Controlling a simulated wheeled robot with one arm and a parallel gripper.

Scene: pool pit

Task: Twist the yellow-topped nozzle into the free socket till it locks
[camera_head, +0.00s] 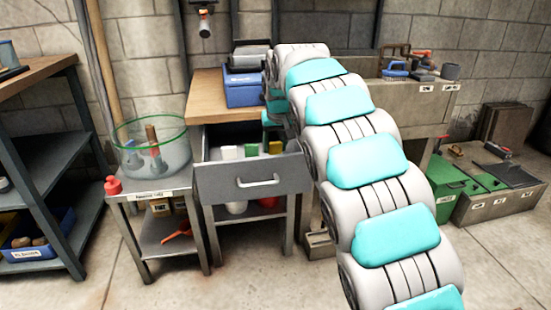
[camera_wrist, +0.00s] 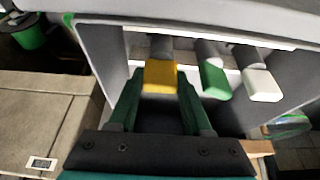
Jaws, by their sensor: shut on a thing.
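The yellow-topped nozzle (camera_wrist: 160,76) is between the two green fingers of my gripper (camera_wrist: 159,84) in the wrist view, and the gripper is shut on it. Its yellow top also shows in the head view (camera_head: 275,147), at the right of the open drawer (camera_head: 253,182). A green-topped nozzle (camera_wrist: 214,81) and a white-topped nozzle (camera_wrist: 261,85) stand beside it in a row, apart from my fingers. I cannot make out the free socket in either view. My arm hides most of the gripper in the head view.
The drawer's walls stand close around the nozzles. A blue box (camera_head: 243,92) sits on the wooden top above. A glass bowl (camera_head: 150,148) with tools stands on a small side table at left. A green crate (camera_head: 447,190) is at right. The front floor is clear.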

